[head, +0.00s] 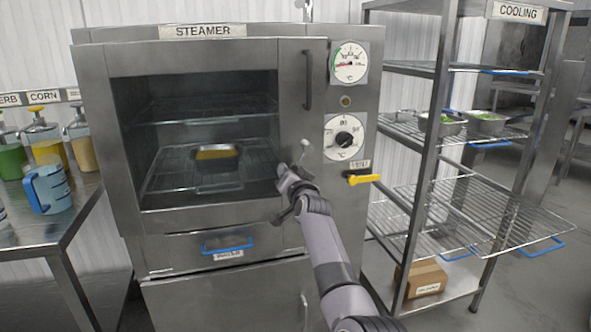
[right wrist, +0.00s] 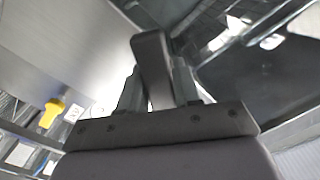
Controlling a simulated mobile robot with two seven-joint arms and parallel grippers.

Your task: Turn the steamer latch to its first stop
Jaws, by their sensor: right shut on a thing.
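The steel steamer (head: 190,55) stands at the centre left, with a tray of yellow food (head: 217,152) on a rack inside. My right gripper (head: 285,178) is at the steamer's front, just right of the opening's lower corner. In the right wrist view my right gripper (right wrist: 157,88) is shut on a dark bar-shaped handle, the latch (right wrist: 150,50), which stands up between the two fingers. In the head view the gripper covers most of the latch, so its angle is hard to tell. My left gripper is out of view.
A vertical dark handle (head: 308,80), a gauge (head: 349,62), a dial (head: 345,138) and a yellow lever (head: 363,179) are on the steamer's right side. A wire cooling rack (head: 480,205) stands at right, with one shelf sticking out. A bottle table (head: 50,235) is at left.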

